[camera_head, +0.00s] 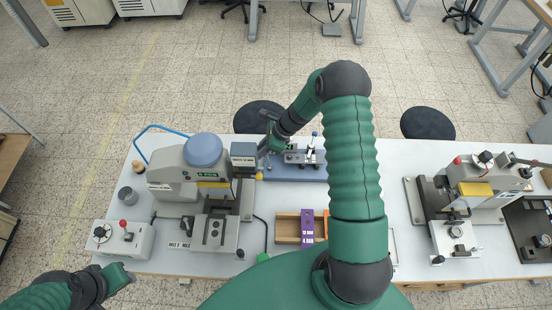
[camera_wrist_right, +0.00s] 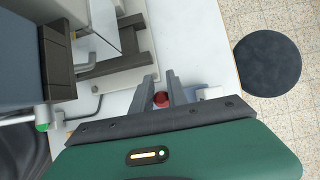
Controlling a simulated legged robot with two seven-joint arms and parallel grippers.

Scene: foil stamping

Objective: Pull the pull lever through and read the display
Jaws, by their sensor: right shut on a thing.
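The stamping press (camera_head: 190,175), grey with a blue round cap, stands on the left half of the white table. A small dark display box (camera_head: 243,151) sits on its right side; I cannot read a value on it. My right gripper (camera_head: 266,150) is beside that box; in the right wrist view its fingers (camera_wrist_right: 162,91) are closed around a red ball knob (camera_wrist_right: 161,99), seemingly the pull lever's. The lever's shaft is hidden. My left gripper (camera_head: 124,274) is near the table's front left edge, away from the press; its fingers are too small to judge.
A blue-based fixture (camera_head: 296,173) stands right of the press. A wooden tray (camera_head: 287,228) with a purple block lies in front. A control box (camera_head: 124,240) with a red knob is at the left, a second machine (camera_head: 480,190) at the right. Stools stand behind the table.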

